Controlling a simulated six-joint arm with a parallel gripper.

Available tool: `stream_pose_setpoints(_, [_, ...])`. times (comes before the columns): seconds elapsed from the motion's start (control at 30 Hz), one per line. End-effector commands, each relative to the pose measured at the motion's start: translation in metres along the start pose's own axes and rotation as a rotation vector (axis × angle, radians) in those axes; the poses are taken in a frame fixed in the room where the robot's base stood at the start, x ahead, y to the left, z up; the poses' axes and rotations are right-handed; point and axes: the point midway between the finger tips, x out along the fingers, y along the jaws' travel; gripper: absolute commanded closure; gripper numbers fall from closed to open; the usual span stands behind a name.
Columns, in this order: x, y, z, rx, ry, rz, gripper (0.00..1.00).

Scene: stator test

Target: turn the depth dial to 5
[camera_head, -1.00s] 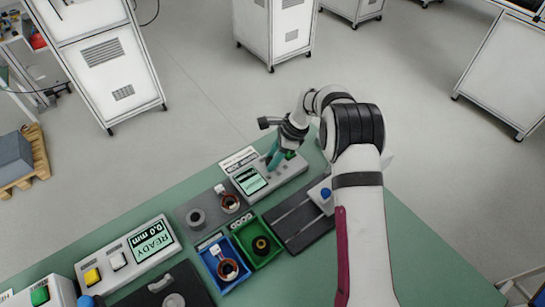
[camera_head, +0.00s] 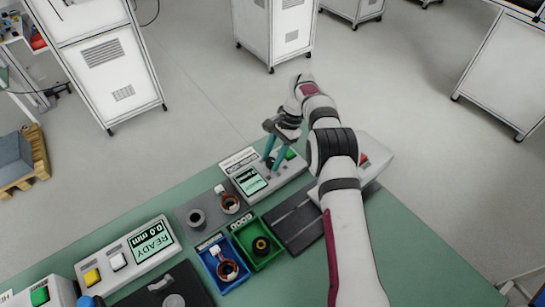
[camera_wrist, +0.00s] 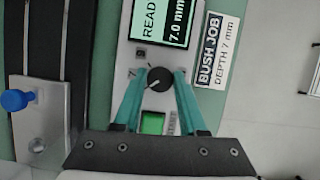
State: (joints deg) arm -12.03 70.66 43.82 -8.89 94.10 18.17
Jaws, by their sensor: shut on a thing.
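The dial (camera_wrist: 159,79) is a round black knob on a light grey control box (camera_head: 272,181). In the wrist view its white mark points to the lower left. My gripper (camera_wrist: 158,77) has its two teal fingers on either side of the knob, shut on it. The display (camera_wrist: 162,20) beside the dial reads READY and 7.0 mm. A label (camera_wrist: 214,50) next to it reads BUSH JOB, DEPTH 7 mm. In the head view my gripper (camera_head: 271,162) hides most of the dial.
A green button (camera_wrist: 152,122) sits between my fingers, close to the dial. A blue knob (camera_wrist: 15,100) stands on a metal block to the left. In the head view, a blue bin (camera_head: 225,263) and a green bin (camera_head: 259,245) lie nearby. Another panel (camera_head: 150,245) reads READY 0.0 mm.

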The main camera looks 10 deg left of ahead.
Motion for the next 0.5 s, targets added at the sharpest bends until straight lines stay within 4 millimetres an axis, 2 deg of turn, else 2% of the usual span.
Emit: stream_pose_setpoints(0.5, [-0.0005, -0.0005, 0.0001, -0.114, -0.005, 0.047, 1.00])
